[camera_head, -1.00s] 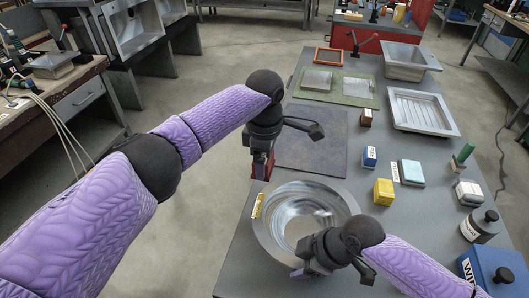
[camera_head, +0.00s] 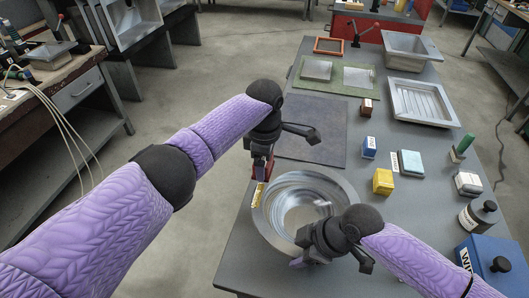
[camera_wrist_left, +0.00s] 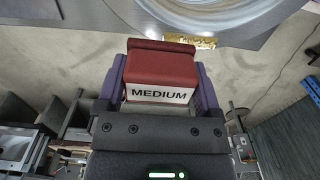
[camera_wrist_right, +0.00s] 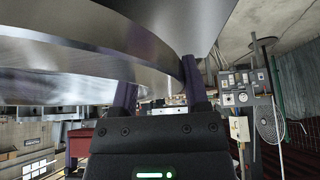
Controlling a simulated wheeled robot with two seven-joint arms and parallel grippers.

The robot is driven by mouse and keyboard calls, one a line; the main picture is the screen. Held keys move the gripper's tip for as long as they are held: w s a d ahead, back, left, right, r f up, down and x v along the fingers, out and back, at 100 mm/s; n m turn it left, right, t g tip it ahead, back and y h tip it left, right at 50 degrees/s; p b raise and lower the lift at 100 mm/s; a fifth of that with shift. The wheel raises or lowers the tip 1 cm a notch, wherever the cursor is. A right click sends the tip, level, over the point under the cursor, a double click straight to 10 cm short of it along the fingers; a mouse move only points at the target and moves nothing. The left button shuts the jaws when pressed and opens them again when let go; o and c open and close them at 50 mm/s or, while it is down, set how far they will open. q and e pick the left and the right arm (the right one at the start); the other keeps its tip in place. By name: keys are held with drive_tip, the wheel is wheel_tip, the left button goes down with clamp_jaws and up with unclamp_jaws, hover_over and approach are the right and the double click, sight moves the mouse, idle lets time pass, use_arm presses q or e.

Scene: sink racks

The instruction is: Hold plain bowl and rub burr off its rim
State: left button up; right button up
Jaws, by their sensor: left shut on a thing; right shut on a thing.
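The plain bowl (camera_head: 345,190), wide and shiny metal, sits upright at the table's near left edge. A gold, jagged burr (camera_head: 258,195) runs along its left rim. It also shows in the left wrist view (camera_wrist_left: 190,41). My left gripper (camera_head: 261,168) is shut on a red block marked MEDIUM (camera_wrist_left: 160,75), just beyond the burr's far end. The block's front end is close to the burr; I cannot tell if they touch. My right gripper (camera_head: 308,250) is shut on the bowl's near rim, which fills much of the right wrist view (camera_wrist_right: 100,60). The arm hides part of the rim.
A dark bottle (camera_head: 479,215) and a blue box (camera_head: 490,262) are at the right edge. A dark mat (camera_head: 315,140) lies clear behind the bowl.

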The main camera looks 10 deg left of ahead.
sight(256, 208)
use_arm(q)
wheel_tip(256, 208, down, 4)
drive_tip(key=shift+f, duration=0.15)
drive_tip(key=shift+c, duration=0.6)
drive_tip(key=shift+s, duration=3.7)
drive_tip(key=shift+w+d, duration=0.15)
drive_tip(key=shift+w, duration=3.65)
use_arm(e)
drive_tip(key=shift+s, duration=0.1)
use_arm(q)
drive_tip(key=shift+s+r, duration=0.1)
drive_tip(key=shift+r, duration=4)
use_arm(e)
drive_tip(key=o, duration=1.2)
